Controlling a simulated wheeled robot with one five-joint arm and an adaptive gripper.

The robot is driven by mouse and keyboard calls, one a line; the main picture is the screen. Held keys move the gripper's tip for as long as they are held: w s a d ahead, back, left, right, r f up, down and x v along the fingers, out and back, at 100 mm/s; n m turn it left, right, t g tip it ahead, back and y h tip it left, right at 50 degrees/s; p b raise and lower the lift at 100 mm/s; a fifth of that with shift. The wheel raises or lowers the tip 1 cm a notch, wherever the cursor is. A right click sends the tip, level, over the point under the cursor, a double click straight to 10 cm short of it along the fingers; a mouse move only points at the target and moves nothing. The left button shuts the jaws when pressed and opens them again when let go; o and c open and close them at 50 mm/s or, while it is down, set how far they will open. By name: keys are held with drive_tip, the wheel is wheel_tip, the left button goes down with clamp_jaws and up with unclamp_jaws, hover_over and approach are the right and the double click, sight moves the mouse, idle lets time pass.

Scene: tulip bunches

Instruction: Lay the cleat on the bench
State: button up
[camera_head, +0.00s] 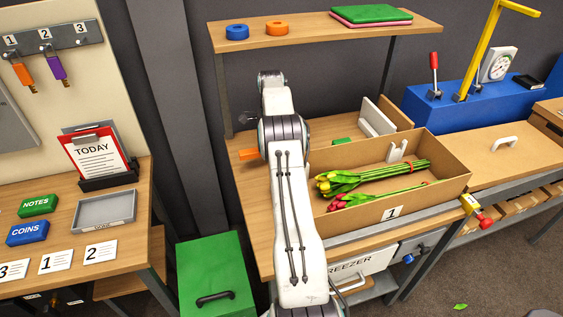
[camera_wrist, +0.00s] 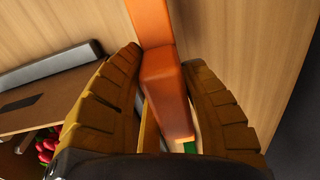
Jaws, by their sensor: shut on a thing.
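An orange piece, seemingly the cleat, sits between the fingers of my gripper (camera_wrist: 165,100). Its orange body (camera_wrist: 155,75) runs up out of the grasp in the wrist view, with wood grain behind it. In the head view an orange end (camera_head: 249,154) sticks out left of my arm, above the bench (camera_head: 258,193). My arm hides the gripper and the rest of the piece there. I cannot tell whether the piece touches the bench.
A cardboard box (camera_head: 438,190) with tulip bunches (camera_head: 372,175) stands on the bench at right. A green block (camera_head: 341,140) and white panels (camera_head: 377,117) lie behind. A shelf (camera_head: 310,27) hangs above. The bench's left strip looks clear.

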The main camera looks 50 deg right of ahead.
drive_tip(key=shift+f+p, duration=0.5)
drive_tip(key=shift+f, duration=3.1)
drive_tip(key=shift+f, duration=0.15)
drive_tip(key=o, duration=1.2)
drive_tip(key=shift+c, duration=0.2)
